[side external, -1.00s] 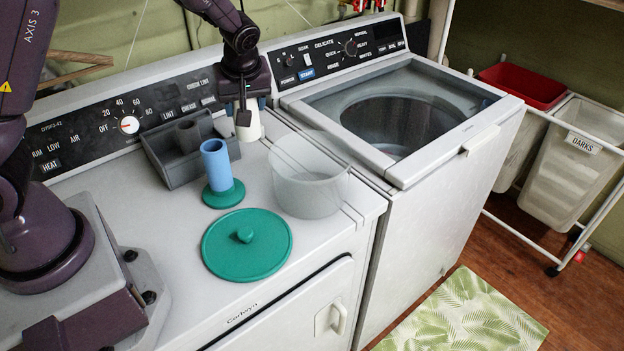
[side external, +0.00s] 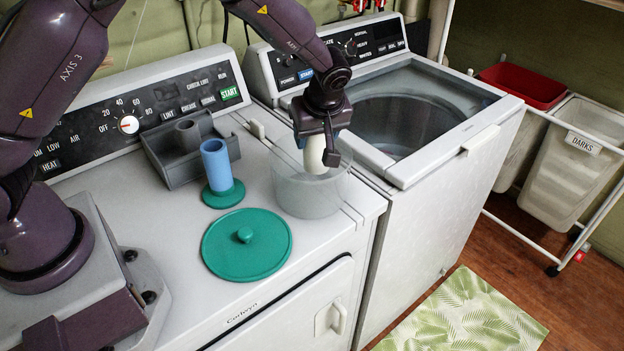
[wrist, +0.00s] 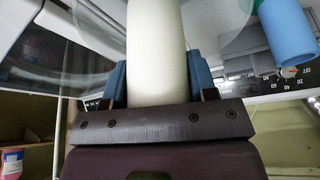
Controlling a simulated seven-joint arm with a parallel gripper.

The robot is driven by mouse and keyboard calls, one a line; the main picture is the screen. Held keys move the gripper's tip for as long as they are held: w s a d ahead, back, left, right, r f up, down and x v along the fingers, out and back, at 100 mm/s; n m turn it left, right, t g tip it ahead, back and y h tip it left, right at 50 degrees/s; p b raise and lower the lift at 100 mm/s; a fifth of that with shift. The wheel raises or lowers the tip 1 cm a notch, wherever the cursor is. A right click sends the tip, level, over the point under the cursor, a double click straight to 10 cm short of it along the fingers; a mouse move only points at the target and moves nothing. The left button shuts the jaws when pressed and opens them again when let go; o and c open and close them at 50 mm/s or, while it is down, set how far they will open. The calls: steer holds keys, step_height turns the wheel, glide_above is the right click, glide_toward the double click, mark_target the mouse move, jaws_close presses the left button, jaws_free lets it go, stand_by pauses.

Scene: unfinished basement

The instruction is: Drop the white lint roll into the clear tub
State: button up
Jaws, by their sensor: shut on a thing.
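My gripper (side external: 322,152) is shut on the white lint roll (side external: 315,160), which hangs roughly upright over the clear tub (side external: 305,198). The roll's lower end appears at or just inside the tub's rim, but the exact depth is hard to tell. In the wrist view the white roll (wrist: 156,45) sits between the two blue finger pads of my gripper (wrist: 158,84), and part of the tub's see-through wall (wrist: 85,22) shows beside it. The tub stands on the dryer top and looks empty apart from the roll above it.
A blue roll (side external: 215,165) stands on a teal base left of the tub. A grey divided holder (side external: 172,170) is behind it. A round teal lid (side external: 262,258) lies in front. The washer (side external: 430,175), with its glass lid, adjoins on the right.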

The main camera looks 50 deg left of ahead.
steer(key=shift+f, duration=1)
steer(key=o, duration=1)
steer(key=v, duration=1.3)
steer(key=shift+s+a, duration=0.1)
